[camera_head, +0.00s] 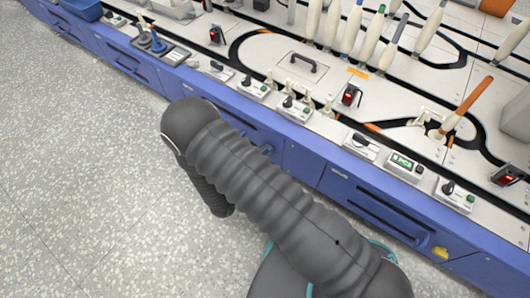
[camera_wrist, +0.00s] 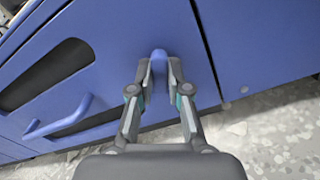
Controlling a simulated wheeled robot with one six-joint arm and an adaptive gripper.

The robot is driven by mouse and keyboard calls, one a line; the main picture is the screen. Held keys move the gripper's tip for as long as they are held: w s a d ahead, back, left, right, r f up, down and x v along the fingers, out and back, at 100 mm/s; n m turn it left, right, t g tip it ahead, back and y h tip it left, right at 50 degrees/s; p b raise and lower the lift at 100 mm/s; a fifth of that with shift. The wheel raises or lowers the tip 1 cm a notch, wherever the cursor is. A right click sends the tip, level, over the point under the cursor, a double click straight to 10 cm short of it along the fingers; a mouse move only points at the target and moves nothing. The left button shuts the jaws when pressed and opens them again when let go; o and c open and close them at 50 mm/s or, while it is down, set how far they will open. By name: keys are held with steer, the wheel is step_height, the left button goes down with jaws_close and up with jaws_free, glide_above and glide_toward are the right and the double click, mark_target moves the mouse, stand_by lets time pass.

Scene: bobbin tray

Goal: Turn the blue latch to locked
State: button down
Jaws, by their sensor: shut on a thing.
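The blue latch (camera_wrist: 158,56) is a small rounded knob on a blue cabinet front, in the upper middle of the wrist view. My gripper (camera_wrist: 159,72) has one finger on each side of it and is shut on it. The fingers cover the latch's sides, so its exact turn angle is hard to tell. In the head view my dark arm hides the gripper and much of the cabinet front around it.
A blue bar handle (camera_wrist: 58,118) and a dark recessed slot (camera_wrist: 45,75) are left of the latch. A panel seam runs close on its right. Above, the white worktop (camera_head: 330,135) carries switches and bobbins. The speckled floor (camera_head: 80,170) is clear.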

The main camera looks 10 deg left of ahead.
steer(key=m, duration=0.6)
steer(key=shift+m, duration=0.3)
steer(key=m, duration=0.6)
steer(key=shift+m, duration=0.3)
steer(key=c, duration=1.1)
jaws_free()
steer(key=v, duration=1.2)
